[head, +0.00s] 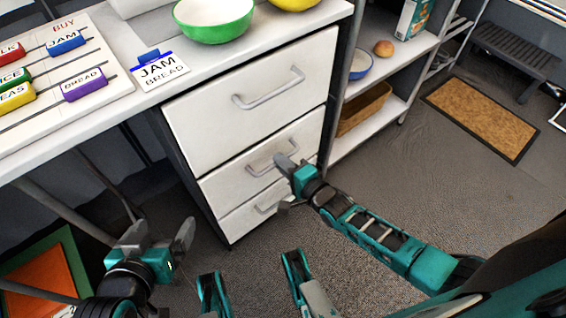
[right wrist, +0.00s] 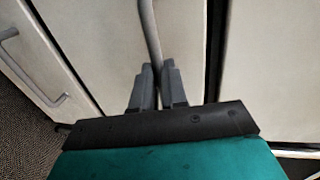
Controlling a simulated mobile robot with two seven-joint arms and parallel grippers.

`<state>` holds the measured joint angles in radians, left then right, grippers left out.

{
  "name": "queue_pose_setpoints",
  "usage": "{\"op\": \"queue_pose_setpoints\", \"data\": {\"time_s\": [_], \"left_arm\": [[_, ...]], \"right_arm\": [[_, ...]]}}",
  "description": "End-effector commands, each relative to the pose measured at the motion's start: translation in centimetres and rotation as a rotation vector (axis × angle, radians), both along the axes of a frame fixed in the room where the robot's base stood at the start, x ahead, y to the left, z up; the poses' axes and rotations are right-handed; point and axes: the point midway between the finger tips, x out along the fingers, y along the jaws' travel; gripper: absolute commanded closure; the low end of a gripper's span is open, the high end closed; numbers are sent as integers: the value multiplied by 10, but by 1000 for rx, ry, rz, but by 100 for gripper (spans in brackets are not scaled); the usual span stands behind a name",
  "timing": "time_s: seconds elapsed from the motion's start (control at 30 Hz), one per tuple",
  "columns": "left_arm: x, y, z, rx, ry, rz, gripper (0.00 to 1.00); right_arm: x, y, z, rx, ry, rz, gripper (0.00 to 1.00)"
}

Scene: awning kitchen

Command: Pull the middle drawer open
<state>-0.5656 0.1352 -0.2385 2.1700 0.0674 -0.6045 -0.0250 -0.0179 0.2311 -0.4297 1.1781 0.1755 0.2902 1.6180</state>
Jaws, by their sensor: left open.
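The white cabinet has three stacked drawers. The middle drawer (head: 228,187) sits below the larger top drawer (head: 230,125) and above the bottom drawer (head: 240,217); its front looks flush with the others. Its grey bar handle (head: 262,166) is partly hidden by my right gripper (head: 287,168). In the right wrist view, the fingers of my right gripper (right wrist: 157,85) are close together around the handle (right wrist: 150,30), which runs in between their tips. My left gripper (head: 158,240) is open and empty, low at the left, apart from the cabinet.
A green bowl (head: 214,22) and a jam-and-bread sign (head: 160,72) stand on the counter above. An open shelf with a basket (head: 364,110) is right of the drawers. A brown doormat (head: 484,118) lies on the floor.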

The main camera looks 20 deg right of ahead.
Motion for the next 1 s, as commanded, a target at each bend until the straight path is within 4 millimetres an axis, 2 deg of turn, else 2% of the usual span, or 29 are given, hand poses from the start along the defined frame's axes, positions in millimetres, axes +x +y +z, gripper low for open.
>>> {"op": "queue_pose_setpoints", "data": {"time_s": [0.13, 0.7, 0.87, 1.0], "left_arm": [[-2, 0, -2, 0, 6, 1, 8], [-3, 0, -1, 1, 6, 2, 8], [0, 1, 9, 1, -2, 4, 8], [1, 3, 18, 1, -13, 11, 8]], "right_arm": [[0, 0, 0, 0, 0, 0, 100], [-3, -1, 1, 0, 0, 0, 100], [-19, -7, 2, -1, 4, 1, 100], [-43, -16, 2, -2, 6, 1, 100]]}}
